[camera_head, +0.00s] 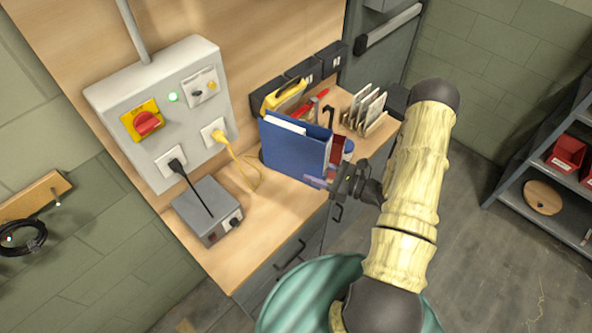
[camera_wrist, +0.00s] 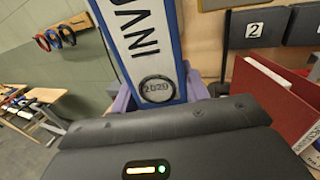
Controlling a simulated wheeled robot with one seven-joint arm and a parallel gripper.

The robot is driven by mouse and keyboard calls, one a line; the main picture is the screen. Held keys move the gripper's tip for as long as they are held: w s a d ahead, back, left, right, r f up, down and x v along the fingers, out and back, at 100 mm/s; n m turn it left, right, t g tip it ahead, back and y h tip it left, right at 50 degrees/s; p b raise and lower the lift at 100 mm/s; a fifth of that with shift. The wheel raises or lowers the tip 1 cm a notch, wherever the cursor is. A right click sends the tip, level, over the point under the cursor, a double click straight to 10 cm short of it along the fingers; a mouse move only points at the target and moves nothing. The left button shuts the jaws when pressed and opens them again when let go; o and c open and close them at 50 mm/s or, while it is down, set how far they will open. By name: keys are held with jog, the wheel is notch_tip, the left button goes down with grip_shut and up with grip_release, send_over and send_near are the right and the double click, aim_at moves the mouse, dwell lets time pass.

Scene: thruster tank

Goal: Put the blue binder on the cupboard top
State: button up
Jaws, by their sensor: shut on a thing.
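The blue binder (camera_head: 293,152) stands upright over the front part of the wooden cupboard top (camera_head: 252,243). I cannot tell whether its bottom edge touches the wood. My gripper (camera_head: 332,183) is at the binder's right end, in front of the cupboard. The gripper is shut on the spine. The fingertips are partly hidden by the gripper body and the binder.
A grey box (camera_head: 207,211) with a black cable stands at the left of the top. Behind the binder are a yellow case (camera_head: 284,96), red-handled tools and a rack of cards (camera_head: 366,110). A red binder (camera_wrist: 285,100) is close on the right. Bare wood lies left of the blue binder.

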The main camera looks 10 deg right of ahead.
notch_tip(320, 180, down, 17)
jog(key=b, duration=1)
jog(key=shift+w+a+b, duration=0.15)
jog(key=shift+a+b, duration=0.2)
jog(key=shift+a, duration=0.1)
jog(key=shift+w, duration=0.1)
